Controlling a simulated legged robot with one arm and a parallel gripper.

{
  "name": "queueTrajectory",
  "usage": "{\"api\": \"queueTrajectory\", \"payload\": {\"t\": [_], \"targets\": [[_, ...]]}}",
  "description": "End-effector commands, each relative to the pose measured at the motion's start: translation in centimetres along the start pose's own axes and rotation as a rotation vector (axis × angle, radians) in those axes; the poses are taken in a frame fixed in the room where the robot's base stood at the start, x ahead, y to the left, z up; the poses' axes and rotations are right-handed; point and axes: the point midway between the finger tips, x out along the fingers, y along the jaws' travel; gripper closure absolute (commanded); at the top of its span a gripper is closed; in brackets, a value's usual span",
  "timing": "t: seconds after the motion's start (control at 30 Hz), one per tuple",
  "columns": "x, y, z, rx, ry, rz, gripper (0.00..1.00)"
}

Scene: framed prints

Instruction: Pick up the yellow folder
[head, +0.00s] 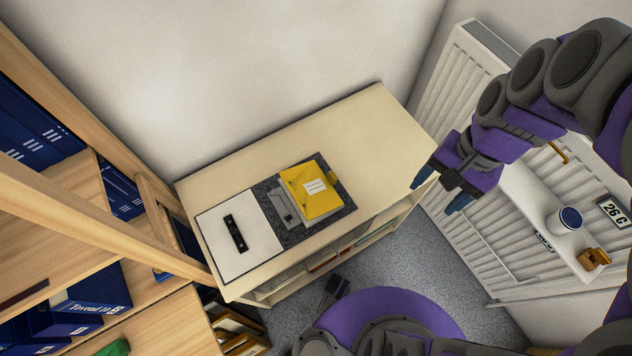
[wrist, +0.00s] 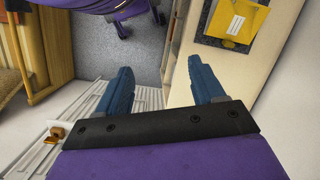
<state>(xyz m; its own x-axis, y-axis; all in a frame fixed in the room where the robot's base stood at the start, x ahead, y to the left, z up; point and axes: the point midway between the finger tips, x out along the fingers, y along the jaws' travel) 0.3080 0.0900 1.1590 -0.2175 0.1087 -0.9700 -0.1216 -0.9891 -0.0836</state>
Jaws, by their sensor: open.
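The yellow folder (head: 320,203) lies on top of a grey item (head: 283,208) on a dark speckled mat (head: 341,213), on the low light-wood cabinet (head: 370,122). It has a white label on its face. It also shows at the top right of the wrist view (wrist: 246,22). My gripper (head: 436,192) is open and empty, to the right of the cabinet and apart from the folder. In the wrist view its two blue fingers (wrist: 163,88) are spread with nothing between them.
A white sheet (head: 240,250) with a black bar lies left of the mat. Wooden shelves (head: 75,200) with blue binders stand at left. A radiator (head: 470,90) and a white ledge (head: 530,200) with a cup (head: 565,220) are at right. The cabinet's far right top is clear.

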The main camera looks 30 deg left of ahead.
Motion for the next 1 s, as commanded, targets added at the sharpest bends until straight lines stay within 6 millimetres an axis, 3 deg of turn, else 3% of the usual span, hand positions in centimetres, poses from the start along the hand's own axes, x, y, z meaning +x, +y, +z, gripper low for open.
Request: {"api": "queueTrajectory", "payload": {"t": [0.03, 0.37, 0.6, 0.8, 1.0], "targets": [[0.5, -1.6, -1.2, 0.008, -0.013, -0.004, 0.32], [4.2, -9.4, -7.4, 0.131, -0.073, -0.041, 0.32], [8.5, -14.4, -11.1, 0.244, -0.116, -0.05, 0.32], [12.0, -17.8, -13.1, 0.325, -0.138, -0.04, 0.32], [13.7, -19.2, -13.9, 0.365, -0.145, -0.037, 0.32]]}}
